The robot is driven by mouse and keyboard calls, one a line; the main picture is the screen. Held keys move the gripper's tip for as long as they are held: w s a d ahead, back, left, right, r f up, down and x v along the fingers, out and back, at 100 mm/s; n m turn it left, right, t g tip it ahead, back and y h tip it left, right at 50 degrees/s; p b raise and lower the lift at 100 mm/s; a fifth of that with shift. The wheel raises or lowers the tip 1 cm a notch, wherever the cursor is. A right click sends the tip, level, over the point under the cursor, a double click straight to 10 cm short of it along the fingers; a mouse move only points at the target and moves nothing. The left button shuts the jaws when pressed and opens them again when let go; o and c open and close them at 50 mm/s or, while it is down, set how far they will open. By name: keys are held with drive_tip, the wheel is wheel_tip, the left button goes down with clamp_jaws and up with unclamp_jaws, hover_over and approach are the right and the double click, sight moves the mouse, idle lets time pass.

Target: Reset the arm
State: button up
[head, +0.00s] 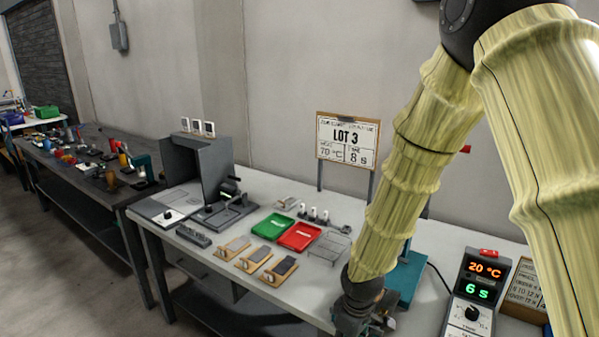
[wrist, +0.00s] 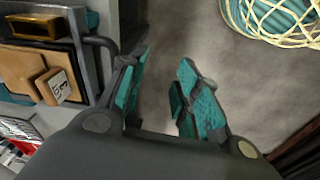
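My arm, in a pale yellow-green ribbed covering, comes down across the right side of the head view. My gripper (head: 358,312) hangs at the bottom of the head view, by the bench's front edge; its fingers are cut off or too small to make out there. In the wrist view my gripper (wrist: 165,85) has its two teal-padded fingers apart. The gap between them is empty, with only grey floor seen through it.
The bench (head: 420,240) carries a green tray (head: 272,226), a red tray (head: 299,236), and a control box (head: 478,292) reading 20 °C and 6 s. A sign (head: 347,138) reads LOT 3. A wire basket (wrist: 275,18) and a block marked 3 (wrist: 55,86) flank my gripper.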

drive_tip(key=s+d+f+m+y, duration=0.1)
drive_tip(key=s+d+f+m, duration=0.15)
drive_tip(key=s+f, duration=0.45)
drive_tip(key=s+d+f+m, duration=0.1)
drive_tip(key=s+f+m, duration=0.2)
drive_tip(key=s+f, duration=0.45)
drive_tip(key=s+d+f+m+g+h, duration=0.1)
drive_tip(key=s+d+f+m, duration=0.3)
drive_tip(key=s+d+f, duration=0.3)
drive_tip(key=s+f, duration=0.4)
drive_tip(key=s, duration=0.4)
